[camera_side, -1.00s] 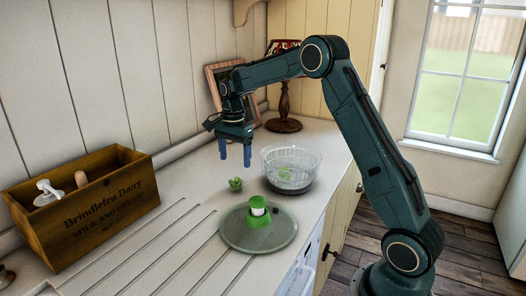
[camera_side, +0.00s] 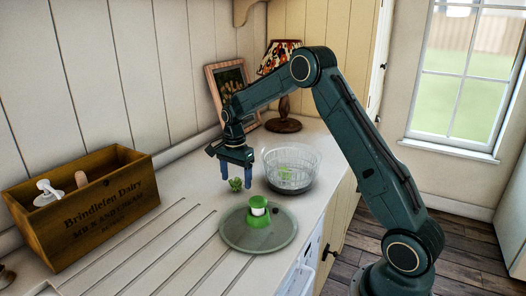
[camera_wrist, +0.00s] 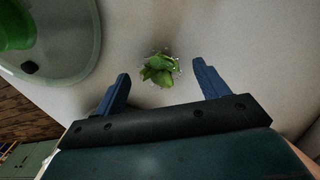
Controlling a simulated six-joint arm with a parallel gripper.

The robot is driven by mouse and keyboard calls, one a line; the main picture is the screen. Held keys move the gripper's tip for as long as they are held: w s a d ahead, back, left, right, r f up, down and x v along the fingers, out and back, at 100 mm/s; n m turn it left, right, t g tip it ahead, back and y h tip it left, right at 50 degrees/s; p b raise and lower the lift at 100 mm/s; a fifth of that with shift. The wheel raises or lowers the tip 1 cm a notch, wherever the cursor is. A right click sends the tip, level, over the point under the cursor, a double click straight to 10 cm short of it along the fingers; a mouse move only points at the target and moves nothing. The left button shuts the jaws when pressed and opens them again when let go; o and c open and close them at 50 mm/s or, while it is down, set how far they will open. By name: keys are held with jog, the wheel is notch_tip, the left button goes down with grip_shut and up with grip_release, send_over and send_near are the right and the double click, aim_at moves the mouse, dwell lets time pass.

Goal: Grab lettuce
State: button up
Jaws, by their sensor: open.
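The lettuce (camera_side: 236,184) is a small green leafy piece lying on the pale countertop, left of the clear spinner bowl. It also shows in the wrist view (camera_wrist: 159,69), between and just beyond my two fingertips. My gripper (camera_side: 238,183) is open and empty, pointing down with its blue fingers low over the counter on either side of the lettuce. In the wrist view the gripper (camera_wrist: 160,70) has a clear gap between each finger and the leaves. I cannot tell how far the fingertips are above the counter.
The clear spinner bowl (camera_side: 292,172) with something green inside stands close on the right. Its round lid with a green knob (camera_side: 258,243) lies in front. A wooden crate (camera_side: 84,222) stands at left; a lamp (camera_side: 283,105) and picture frame (camera_side: 222,82) are behind.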

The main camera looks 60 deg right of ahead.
jog(key=shift+f, duration=0.7)
jog(key=c, duration=0.7)
